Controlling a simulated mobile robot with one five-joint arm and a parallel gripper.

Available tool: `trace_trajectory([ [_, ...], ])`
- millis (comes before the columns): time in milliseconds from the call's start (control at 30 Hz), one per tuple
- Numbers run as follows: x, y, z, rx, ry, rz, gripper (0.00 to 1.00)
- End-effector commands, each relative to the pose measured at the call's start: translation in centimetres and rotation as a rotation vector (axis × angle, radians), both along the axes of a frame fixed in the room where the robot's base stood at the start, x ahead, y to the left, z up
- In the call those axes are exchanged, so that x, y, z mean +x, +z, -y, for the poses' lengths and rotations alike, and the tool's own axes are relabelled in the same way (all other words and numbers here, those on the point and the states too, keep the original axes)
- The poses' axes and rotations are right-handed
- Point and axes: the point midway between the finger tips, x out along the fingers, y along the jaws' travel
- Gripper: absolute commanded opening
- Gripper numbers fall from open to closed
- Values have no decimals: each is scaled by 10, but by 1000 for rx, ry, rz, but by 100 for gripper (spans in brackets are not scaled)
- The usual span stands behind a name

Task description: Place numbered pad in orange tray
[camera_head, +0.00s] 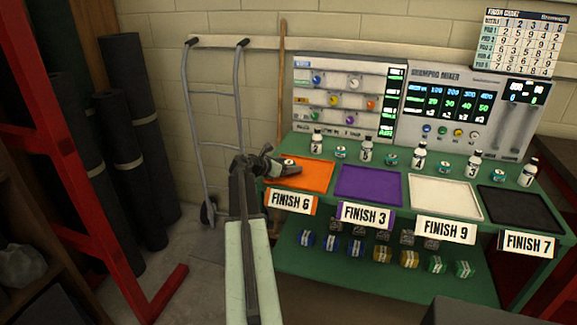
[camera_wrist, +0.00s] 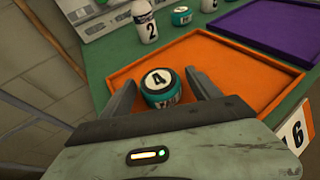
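Purple (camera_head: 368,186), white (camera_head: 445,197) and black (camera_head: 520,208) trays stand to the right. Numbered bottles (camera_head: 419,157) and other teal pads (camera_head: 391,160) line up behind the trays. A hand truck (camera_head: 215,130) stands left of the bench.

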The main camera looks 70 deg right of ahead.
Motion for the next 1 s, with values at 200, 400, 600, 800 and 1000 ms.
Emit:
trace_trajectory([
  [200, 0, 7, 0, 0, 0, 0, 71],
  [400, 15, 25, -39, 1, 2, 0, 71],
  [600, 33, 43, -79, 0, 2, 0, 71],
  [800, 43, 50, -99, 0, 0, -1, 71],
  [1000, 44, 49, -101, 0, -2, -1, 71],
])
